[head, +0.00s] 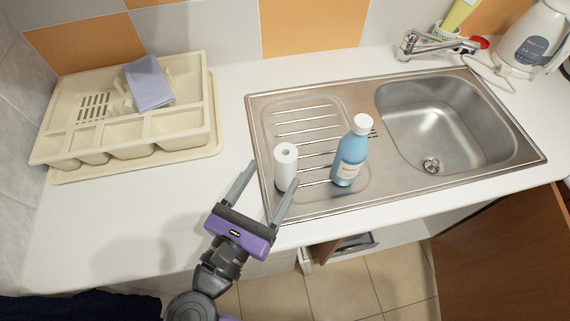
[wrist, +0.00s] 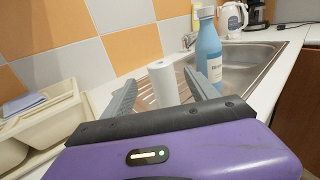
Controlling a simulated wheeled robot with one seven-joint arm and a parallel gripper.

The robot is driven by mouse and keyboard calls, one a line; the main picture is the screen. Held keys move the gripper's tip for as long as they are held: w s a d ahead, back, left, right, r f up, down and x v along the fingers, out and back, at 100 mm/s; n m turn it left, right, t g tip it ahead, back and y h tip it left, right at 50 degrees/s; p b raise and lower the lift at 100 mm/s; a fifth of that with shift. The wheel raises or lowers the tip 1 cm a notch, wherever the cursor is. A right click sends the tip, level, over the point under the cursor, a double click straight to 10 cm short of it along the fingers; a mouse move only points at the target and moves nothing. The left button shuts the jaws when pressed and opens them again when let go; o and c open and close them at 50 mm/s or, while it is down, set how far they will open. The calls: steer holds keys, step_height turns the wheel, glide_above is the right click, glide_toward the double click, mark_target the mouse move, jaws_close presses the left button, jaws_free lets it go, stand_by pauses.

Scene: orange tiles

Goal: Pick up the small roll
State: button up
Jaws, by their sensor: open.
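The small white roll (head: 285,167) stands upright on the left part of the metal drainboard. My gripper (head: 268,177) is open and empty, its two grey fingers pointing at the roll from the front left. In the head view the right finger overlaps the roll's lower right edge; I cannot tell whether they touch. In the wrist view the roll (wrist: 163,84) shows between the two fingers (wrist: 160,88), beyond the purple gripper body, which hides the nearer counter.
A blue bottle with a white cap (head: 350,152) stands close to the right of the roll. The sink basin (head: 440,118) lies further right. A cream dish rack (head: 130,128) with a grey-blue cloth (head: 149,84) is at the left. White counter (head: 215,135) between rack and drainboard is clear.

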mark_target(280, 165)
steer(key=shift+p+x, duration=1.3)
steer(key=shift+x, duration=2.25)
steer(key=shift+f, duration=0.15)
jaws_close()
step_height(280, 165, up, 20)
steer(key=b, duration=0.1)
steer(key=shift+b, duration=0.4)
